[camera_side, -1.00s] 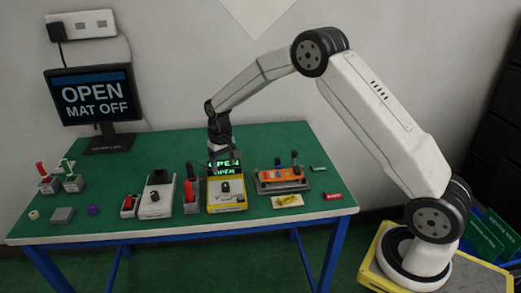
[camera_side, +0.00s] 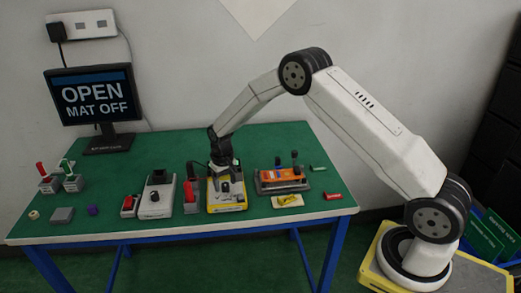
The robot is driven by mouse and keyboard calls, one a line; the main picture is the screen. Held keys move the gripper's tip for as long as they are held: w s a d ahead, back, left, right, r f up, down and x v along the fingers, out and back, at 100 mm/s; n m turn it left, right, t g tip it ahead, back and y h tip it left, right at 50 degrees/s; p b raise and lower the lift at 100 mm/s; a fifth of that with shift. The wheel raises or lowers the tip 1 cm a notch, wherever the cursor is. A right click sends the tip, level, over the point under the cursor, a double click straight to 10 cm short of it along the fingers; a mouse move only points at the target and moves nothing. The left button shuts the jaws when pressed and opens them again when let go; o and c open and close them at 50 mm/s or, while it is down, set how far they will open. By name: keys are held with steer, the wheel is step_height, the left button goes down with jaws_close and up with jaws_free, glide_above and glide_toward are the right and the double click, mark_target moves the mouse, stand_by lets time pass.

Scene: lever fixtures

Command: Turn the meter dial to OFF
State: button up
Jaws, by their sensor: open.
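The meter (camera_side: 227,207) is a yellow unit with a pale face, standing near the front edge of the green table. Its dark dial (camera_side: 225,187) is on the face, partly hidden by my gripper, and its pointer direction is too small to read. My gripper (camera_side: 228,183) is open, pointing down over the meter at the dial. I cannot tell whether the fingers touch the dial. The meter's green display is hidden behind my gripper.
A red-handled block (camera_side: 191,198) stands close left of the meter, with a grey knob box (camera_side: 156,194) beyond it. An orange device (camera_side: 282,179) on a grey base stands to the right. A monitor (camera_side: 93,95) reads "OPEN MAT OFF".

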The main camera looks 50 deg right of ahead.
steer(key=shift+f, duration=0.2)
jaws_close()
steer(key=shift+n, duration=0.4)
steer(key=n, duration=0.4)
steer(key=shift+n, duration=2.1)
